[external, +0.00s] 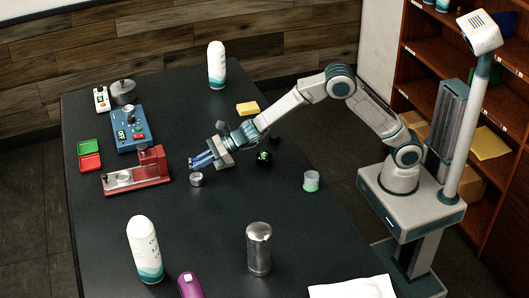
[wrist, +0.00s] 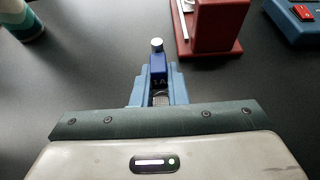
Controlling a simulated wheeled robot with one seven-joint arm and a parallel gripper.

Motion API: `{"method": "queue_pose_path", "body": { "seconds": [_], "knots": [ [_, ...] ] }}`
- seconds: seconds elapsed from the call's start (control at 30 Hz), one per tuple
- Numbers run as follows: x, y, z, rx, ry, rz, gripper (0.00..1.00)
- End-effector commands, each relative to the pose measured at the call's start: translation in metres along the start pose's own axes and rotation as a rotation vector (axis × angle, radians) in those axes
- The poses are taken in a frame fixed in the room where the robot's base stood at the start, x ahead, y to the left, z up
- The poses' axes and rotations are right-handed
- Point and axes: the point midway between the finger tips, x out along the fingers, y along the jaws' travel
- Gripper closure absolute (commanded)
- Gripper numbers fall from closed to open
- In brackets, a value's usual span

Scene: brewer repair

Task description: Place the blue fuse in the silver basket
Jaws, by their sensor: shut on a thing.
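My gripper (external: 199,160) is shut on the blue fuse (wrist: 158,66), marked 1A, with a silver end cap pointing away from my palm. The fuse is held between the blue fingers (wrist: 157,82) in the wrist view.
A red device (external: 137,172) is left of my gripper, with a blue box with buttons (external: 130,130) behind it. Red and green trays (external: 90,162) lie farther left. A yellow sponge (external: 247,108), black round object (external: 264,157) and white bottle (external: 144,250) also stand on the table.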

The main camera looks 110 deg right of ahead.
Motion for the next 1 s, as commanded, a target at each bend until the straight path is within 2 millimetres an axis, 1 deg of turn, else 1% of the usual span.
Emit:
{"method": "queue_pose_path", "body": {
  "seconds": [0.03, 0.1, 0.3, 0.47, 0.77, 0.8, 0.83, 0.87, 1.0],
  "knots": [
    [0.004, 0.000, -0.009, 0.000, 0.001, 0.000, 1.00],
    [0.006, 0.000, -0.016, -0.001, 0.001, 0.001, 1.00],
    [0.012, 0.000, -0.029, -0.001, 0.000, 0.000, 1.00],
    [0.014, 0.000, -0.034, -0.002, 0.000, 0.000, 1.00],
    [0.014, 0.000, -0.034, -0.001, 0.000, 0.000, 1.00],
    [0.014, 0.000, -0.034, -0.001, 0.000, 0.000, 0.76],
    [0.014, 0.000, -0.034, -0.001, 0.000, 0.000, 0.68],
    [0.014, 0.000, -0.034, -0.001, 0.000, 0.000, 0.62],
    [0.014, 0.000, -0.034, -0.001, 0.000, 0.000, 0.62]
  ]
}}
